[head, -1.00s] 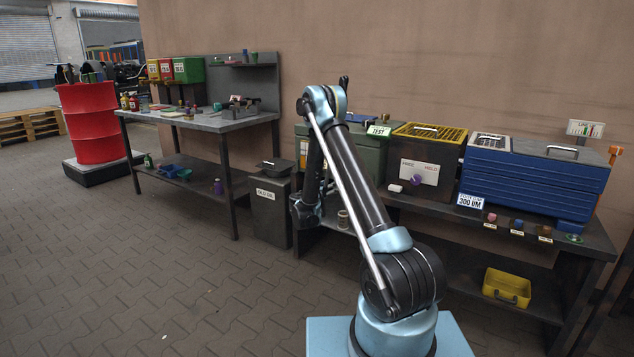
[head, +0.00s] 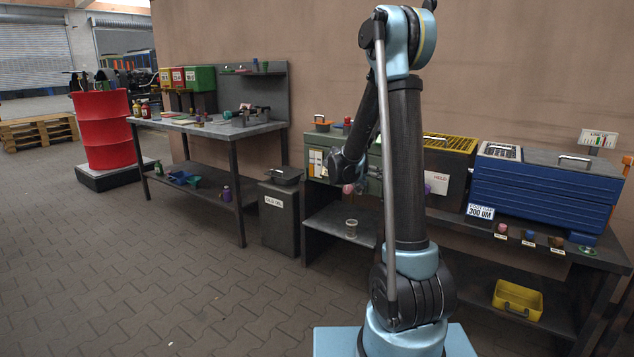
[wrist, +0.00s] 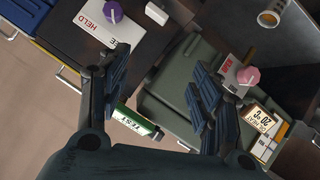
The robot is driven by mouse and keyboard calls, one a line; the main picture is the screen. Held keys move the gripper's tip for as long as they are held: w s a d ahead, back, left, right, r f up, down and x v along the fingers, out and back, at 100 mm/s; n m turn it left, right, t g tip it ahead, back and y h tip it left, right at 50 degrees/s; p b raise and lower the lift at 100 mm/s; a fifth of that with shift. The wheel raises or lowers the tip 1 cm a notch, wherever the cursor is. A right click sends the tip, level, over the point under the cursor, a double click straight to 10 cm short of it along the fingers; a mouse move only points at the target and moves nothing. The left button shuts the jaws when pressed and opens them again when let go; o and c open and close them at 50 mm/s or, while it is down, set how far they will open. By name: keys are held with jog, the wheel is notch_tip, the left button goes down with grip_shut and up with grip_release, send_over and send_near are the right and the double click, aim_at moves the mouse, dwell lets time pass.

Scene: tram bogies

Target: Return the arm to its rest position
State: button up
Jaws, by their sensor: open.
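My arm stands in front of the bench in the head view, with its elbow raised near the top edge and its forearm hanging down behind the upright link. In the wrist view my gripper (wrist: 158,68) is open, its two dark ribbed fingers apart with nothing between them. It points at the bench with the green case (wrist: 185,95) and the white HELD panel (wrist: 97,22). In the head view the wrist end is beside the green case (head: 318,142), and its fingers are too hidden to make out.
A yellow-topped box (head: 447,143) and a blue drawer chest (head: 540,188) stand on the bench. A grey bin (head: 279,215) is left of it, then a workbench (head: 215,127) and a red drum (head: 104,130).

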jog(key=s+d+r+n+g+y, duration=0.1)
jog(key=s+d+g+y, duration=0.1)
jog(key=s, duration=1)
jog(key=s+d+r+n+g+y, duration=0.1)
jog(key=s+g+y, duration=0.1)
jog(key=s, duration=1.1)
jog(key=s+a+f+y, duration=0.1)
jog(key=s+a+f, duration=0.1)
jog(key=s, duration=0.5)
jog(key=s+a+f+n+g+y, duration=0.1)
jog(key=s+a+f+y, duration=0.1)
jog(key=s, duration=0.5)
jog(key=s+a+f+n+g+y, duration=0.1)
jog(key=s+f, duration=0.3)
jog(key=s, duration=0.4)
jog(key=shift+a+y, duration=0.4)
jog(key=shift+a, duration=0.05)
jog(key=shift+w, duration=0.1)
jog(key=shift+w+f, duration=0.15)
jog(key=shift+w, duration=0.3)
